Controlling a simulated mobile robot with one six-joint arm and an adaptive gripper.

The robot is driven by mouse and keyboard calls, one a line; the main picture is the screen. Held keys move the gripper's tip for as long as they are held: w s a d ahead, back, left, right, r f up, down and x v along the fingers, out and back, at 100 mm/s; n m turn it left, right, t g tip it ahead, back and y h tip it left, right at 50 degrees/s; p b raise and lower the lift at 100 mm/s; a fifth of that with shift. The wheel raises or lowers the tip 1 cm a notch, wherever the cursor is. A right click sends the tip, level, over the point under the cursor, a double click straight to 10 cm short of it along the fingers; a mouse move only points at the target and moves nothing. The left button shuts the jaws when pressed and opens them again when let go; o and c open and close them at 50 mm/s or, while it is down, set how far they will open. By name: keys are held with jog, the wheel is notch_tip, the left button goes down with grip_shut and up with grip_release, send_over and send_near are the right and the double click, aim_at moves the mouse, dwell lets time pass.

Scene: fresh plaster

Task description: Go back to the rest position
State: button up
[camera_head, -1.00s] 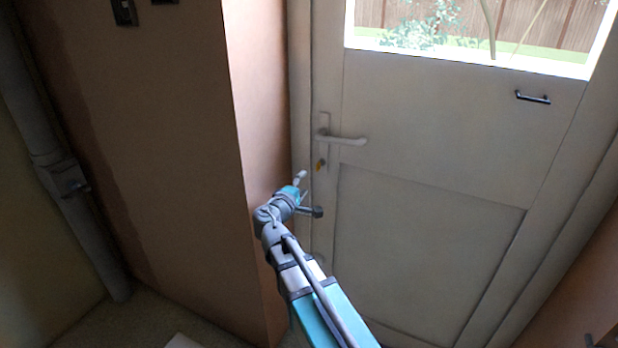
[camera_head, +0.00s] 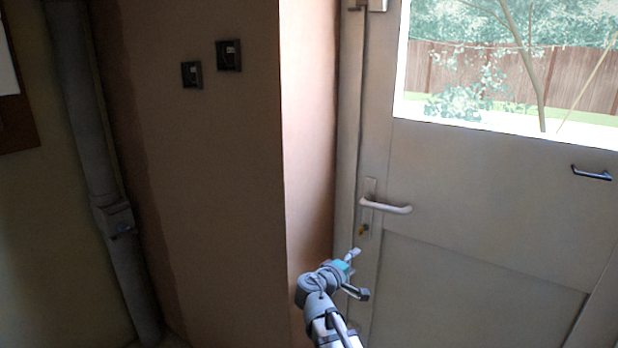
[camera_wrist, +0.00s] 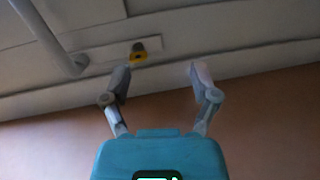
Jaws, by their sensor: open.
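My gripper (camera_head: 357,272) is in front of the door's lock side in the head view, below the pale door handle (camera_head: 386,206). In the wrist view, my gripper (camera_wrist: 158,80) has its two fingers spread apart with nothing between them. A yellow key (camera_head: 363,231) sits in the lock under the handle. In the wrist view the key (camera_wrist: 138,52) lies beyond the fingertips, apart from them. The door (camera_head: 470,190) looks shut. Part of my arm is cut off by the lower edge of the head view.
A brown plastered wall (camera_head: 220,180) with two dark switches or sockets (camera_head: 229,55) stands left of the door. A grey pipe (camera_head: 95,150) runs down at the far left. A small dark pull handle (camera_head: 591,173) is on the door's right. The window (camera_head: 510,70) shows a fence.

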jog(key=s+d+f+m+g+y, duration=0.3)
jog(key=s+f+m+g, duration=0.15)
jog(key=s+f, duration=0.2)
jog(key=s+d+f+m+g+y, duration=0.3)
jog(key=s+d+f+g, duration=0.15)
jog(key=s+f, duration=0.2)
jog(key=s+a+f+m+g+y, duration=0.2)
jog(key=s+a+f+g+y, duration=0.15)
jog(key=s+y, duration=0.2)
notch_tip(320, 180, up, 19)
jog(key=p, duration=1.8)
jog(key=shift+a+h+p, duration=0.3)
jog(key=shift+a+h, duration=0.05)
jog(key=shift+a, duration=0.05)
jog(key=shift+n, duration=0.25)
